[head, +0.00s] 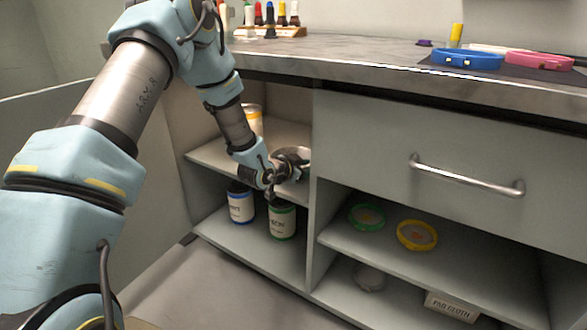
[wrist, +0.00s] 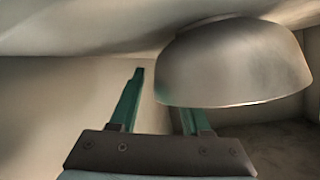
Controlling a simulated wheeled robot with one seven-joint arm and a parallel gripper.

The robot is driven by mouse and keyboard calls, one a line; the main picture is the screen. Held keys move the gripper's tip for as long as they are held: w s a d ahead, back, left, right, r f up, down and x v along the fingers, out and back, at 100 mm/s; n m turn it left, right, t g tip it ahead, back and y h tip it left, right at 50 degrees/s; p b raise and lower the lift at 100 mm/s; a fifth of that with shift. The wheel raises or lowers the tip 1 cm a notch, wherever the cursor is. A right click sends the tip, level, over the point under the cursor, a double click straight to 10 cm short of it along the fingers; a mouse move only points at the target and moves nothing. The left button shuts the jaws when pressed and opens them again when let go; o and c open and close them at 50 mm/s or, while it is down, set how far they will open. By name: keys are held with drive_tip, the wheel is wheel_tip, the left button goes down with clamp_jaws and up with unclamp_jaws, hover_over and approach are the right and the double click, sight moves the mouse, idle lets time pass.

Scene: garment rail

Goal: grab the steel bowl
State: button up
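The steel bowl (head: 294,155) is on the upper left shelf of the cabinet, partly covered by my gripper (head: 272,182) in the head view. In the wrist view the bowl (wrist: 235,62) fills the upper right and appears upside down, its flat base toward the surface at the top. My gripper (wrist: 160,95) has its two green fingers apart. The left finger is clear of the bowl, to its left. The tip of the right finger is hidden behind the bowl's wall. I cannot tell whether that finger touches the bowl.
The shelf (head: 212,156) also holds a yellow-labelled can (head: 253,117) farther back. Two labelled jars stand below: blue (head: 240,206) and green (head: 282,222). An upright divider (head: 312,200) is close right of the bowl. The countertop (head: 340,55) overhangs the shelf.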

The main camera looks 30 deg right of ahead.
clamp_jaws()
idle(0.4)
drive_tip(key=shift+r, duration=0.1)
